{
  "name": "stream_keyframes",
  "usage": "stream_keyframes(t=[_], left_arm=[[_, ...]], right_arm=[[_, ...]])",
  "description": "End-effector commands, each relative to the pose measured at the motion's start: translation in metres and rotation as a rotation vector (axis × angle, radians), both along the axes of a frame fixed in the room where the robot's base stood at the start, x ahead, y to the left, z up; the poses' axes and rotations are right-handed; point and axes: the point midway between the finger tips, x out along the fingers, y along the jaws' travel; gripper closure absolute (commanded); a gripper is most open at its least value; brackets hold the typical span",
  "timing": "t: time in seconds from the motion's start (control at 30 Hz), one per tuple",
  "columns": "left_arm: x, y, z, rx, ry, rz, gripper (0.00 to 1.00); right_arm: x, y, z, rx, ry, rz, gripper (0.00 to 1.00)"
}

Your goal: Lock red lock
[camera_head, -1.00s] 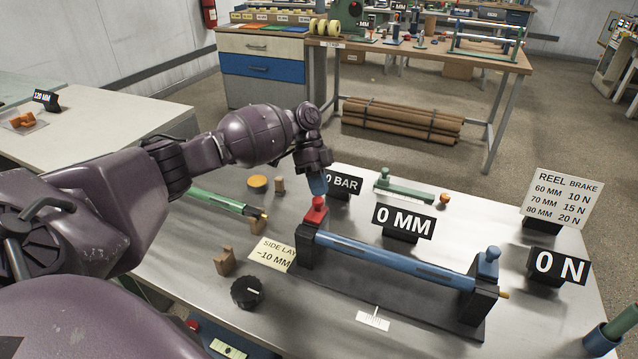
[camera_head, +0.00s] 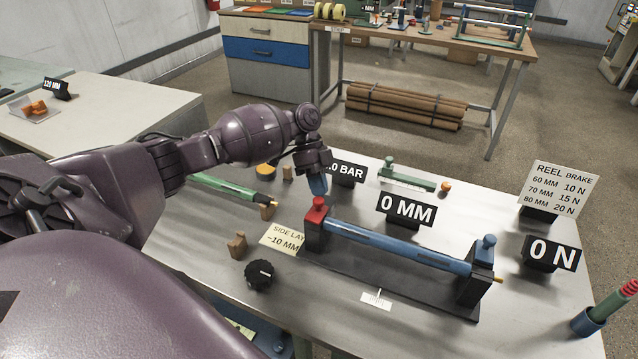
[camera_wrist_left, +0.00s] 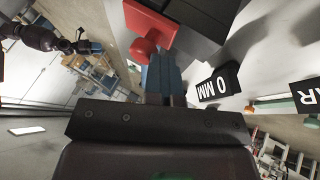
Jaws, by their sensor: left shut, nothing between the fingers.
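The red lock (camera_head: 317,211) is a red cap with a knob on the black left stand of the blue reel shaft (camera_head: 400,246). My left gripper (camera_head: 318,184) is shut and empty, its blue fingertips pointing down right at the lock's knob. I cannot tell whether they touch it. In the left wrist view the red lock (camera_wrist_left: 146,32) lies just beyond and left of the shut blue fingers (camera_wrist_left: 162,75). A blue lock (camera_head: 487,247) sits on the right stand. A purple arm, likely my right, shows small in the wrist view; its jaws are unclear.
A "0 MM" sign (camera_head: 406,209) stands behind the shaft and a "0 N" sign (camera_head: 551,254) at the right. A black dial (camera_head: 260,275) and a wooden block (camera_head: 237,246) are in front left.

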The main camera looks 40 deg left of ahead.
Motion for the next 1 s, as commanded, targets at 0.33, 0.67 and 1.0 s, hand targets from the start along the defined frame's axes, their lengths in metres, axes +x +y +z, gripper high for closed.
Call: stream_keyframes(t=[0.33,0.67,1.0], left_arm=[[0.0,0.006,0.005,0.001,0.013,-0.004,1.0],[0.019,0.036,0.056,0.0,0.004,0.0,1.0],[0.029,0.053,0.086,-0.001,0.002,-0.001,1.0]], right_arm=[[0.005,0.0,0.003,-0.004,-0.011,0.006,0.57],[0.009,0.0,0.002,-0.007,-0.018,0.012,0.57],[0.003,-0.001,-0.006,-0.007,-0.002,0.009,0.57]])
